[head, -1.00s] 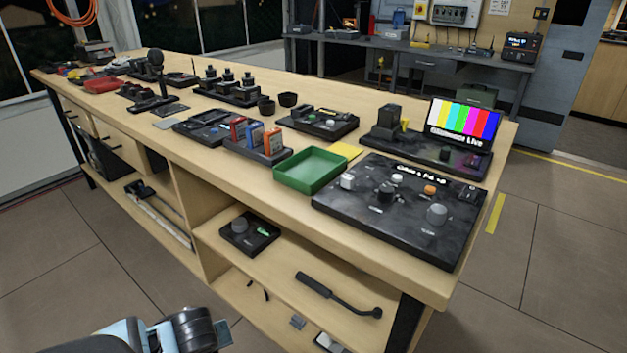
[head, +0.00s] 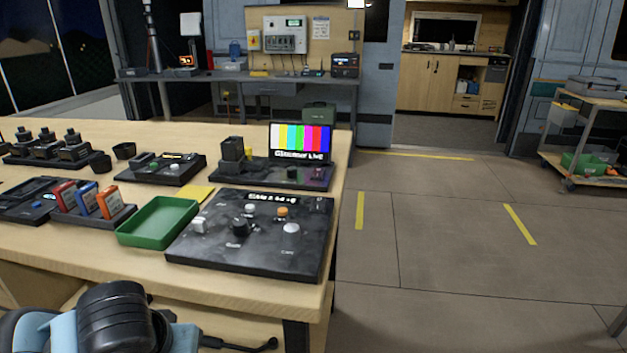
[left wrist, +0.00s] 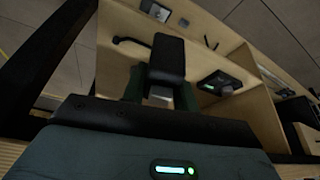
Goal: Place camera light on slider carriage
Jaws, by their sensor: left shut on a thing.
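My left gripper (left wrist: 159,92) is shut on a dark, round-cornered block (left wrist: 167,56) in the left wrist view. A pale part shows at the block's lower end between the fingers. The block looks like the camera light, but no lit face is seen, so I cannot be sure. In the head view part of my left arm shows at the lower left, but its fingertips and the held block cannot be made out. I cannot pick out the slider carriage in either current view. My right gripper is not in view.
The wooden workbench (head: 60,252) holds a black control panel (head: 262,262), a green tray (head: 150,240) and a colour-bar screen (head: 300,142). Its lower shelf, with a dark box (left wrist: 219,82), shows in the left wrist view. A cart (head: 590,110) stands right. The floor between is clear.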

